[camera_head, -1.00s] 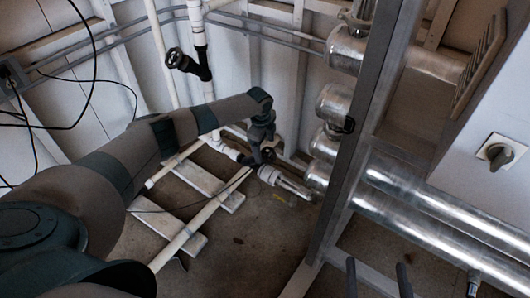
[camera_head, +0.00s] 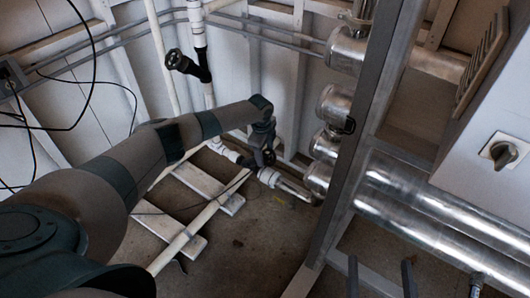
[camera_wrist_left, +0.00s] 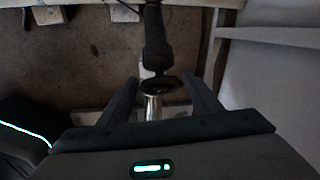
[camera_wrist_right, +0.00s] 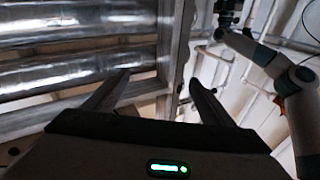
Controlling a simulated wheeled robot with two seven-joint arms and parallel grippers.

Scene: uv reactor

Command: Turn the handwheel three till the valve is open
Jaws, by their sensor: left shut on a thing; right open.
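A dark handwheel (camera_wrist_left: 165,84) on a dark valve stem shows between the fingers of my left gripper (camera_wrist_left: 160,92) in the left wrist view. In the head view my left arm reaches down to it, and my left gripper (camera_head: 264,152) is shut on the handwheel (camera_head: 268,156) by the low white pipe. Much of the wheel is hidden by the gripper. Another black handwheel (camera_head: 174,59) stands higher on the left, apart from the gripper. My right gripper (camera_head: 380,277) is open and empty at the bottom edge; its spread fingers also show in the right wrist view (camera_wrist_right: 160,82).
Shiny metal pipes (camera_head: 430,220) run along the right behind a grey upright frame post (camera_head: 350,150). A grey cabinet with a rotary switch (camera_head: 503,152) is at far right. White pipes and slats (camera_head: 208,187) lie low left of centre. Black cables hang at upper left.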

